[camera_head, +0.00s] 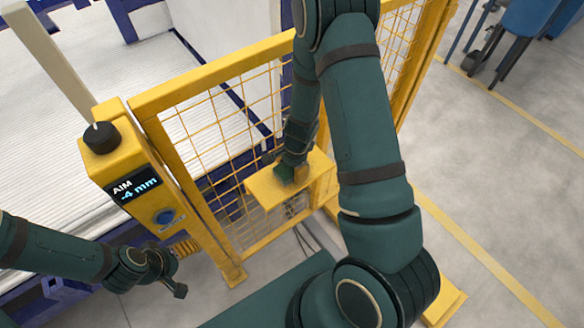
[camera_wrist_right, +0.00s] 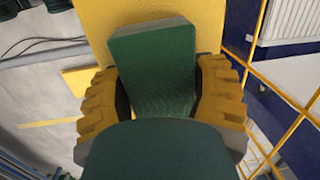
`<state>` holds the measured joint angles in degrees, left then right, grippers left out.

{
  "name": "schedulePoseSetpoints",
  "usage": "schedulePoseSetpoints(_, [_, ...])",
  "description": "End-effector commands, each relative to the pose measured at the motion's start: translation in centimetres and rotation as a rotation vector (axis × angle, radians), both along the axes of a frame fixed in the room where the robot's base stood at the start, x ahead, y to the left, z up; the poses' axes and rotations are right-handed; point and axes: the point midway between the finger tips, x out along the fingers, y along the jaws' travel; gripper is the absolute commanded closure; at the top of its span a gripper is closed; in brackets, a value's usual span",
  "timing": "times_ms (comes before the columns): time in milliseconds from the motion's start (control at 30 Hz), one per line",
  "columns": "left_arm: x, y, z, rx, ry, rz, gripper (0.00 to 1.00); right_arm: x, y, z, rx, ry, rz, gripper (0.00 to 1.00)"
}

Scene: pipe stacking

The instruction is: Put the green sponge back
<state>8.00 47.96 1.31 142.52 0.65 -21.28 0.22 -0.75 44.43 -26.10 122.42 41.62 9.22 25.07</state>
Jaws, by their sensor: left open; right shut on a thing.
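The green sponge (camera_wrist_right: 153,72) fills the middle of the right wrist view, a dark green block with a paler edge. My right gripper (camera_wrist_right: 160,95) is shut on it, with one yellow ribbed finger on each side. Behind the sponge is the yellow shelf (camera_wrist_right: 100,20); I cannot tell whether the sponge touches it. In the head view my right gripper (camera_head: 291,172) is over that small yellow shelf (camera_head: 265,192) on the fence, and the arm partly hides it. My left gripper (camera_head: 168,278) is open and empty at the lower left, below the control box.
A yellow control box (camera_head: 150,190) with a black knob (camera_head: 101,138), a blue button (camera_head: 170,218) and a display reading "AIM -4 mm" stands left of the yellow mesh fence (camera_head: 215,125). A white slatted bed (camera_head: 70,110) lies behind. Open grey floor (camera_head: 510,190) is at right.

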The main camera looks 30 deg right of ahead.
Motion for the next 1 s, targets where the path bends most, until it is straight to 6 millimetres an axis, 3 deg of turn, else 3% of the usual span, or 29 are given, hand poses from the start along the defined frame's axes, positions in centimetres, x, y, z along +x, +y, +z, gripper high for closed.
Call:
schedulePoseSetpoints(33, [0.0,0.0,0.0,0.0,0.0,0.0,0.15,0.0,0.0,-0.1,0.0,0.0,0.0,0.31])
schedulePoseSetpoints(67, [0.0,0.0,0.0,0.0,0.0,0.0,0.15,0.0,0.1,-0.1,0.0,0.0,0.0,0.21])
schedulePoseSetpoints(100, [0.0,0.0,0.0,0.0,0.0,0.0,0.15,0.0,0.1,-0.1,0.0,0.0,0.0,0.19])
schedulePoseSetpoints(433, [0.0,0.0,0.1,0.0,0.001,0.0,0.15,0.0,0.0,0.3,0.001,0.0,0.0,0.19])
schedulePoseSetpoints(800, [-0.1,0.1,2.1,-0.004,0.0,-0.002,0.15,-0.4,-0.5,5.7,0.001,-0.002,0.001,0.19])
schedulePoseSetpoints(1000, [-0.1,0.1,2.6,-0.005,0.001,-0.002,0.15,-0.7,-0.6,7.2,0.0,0.001,0.009,0.19])
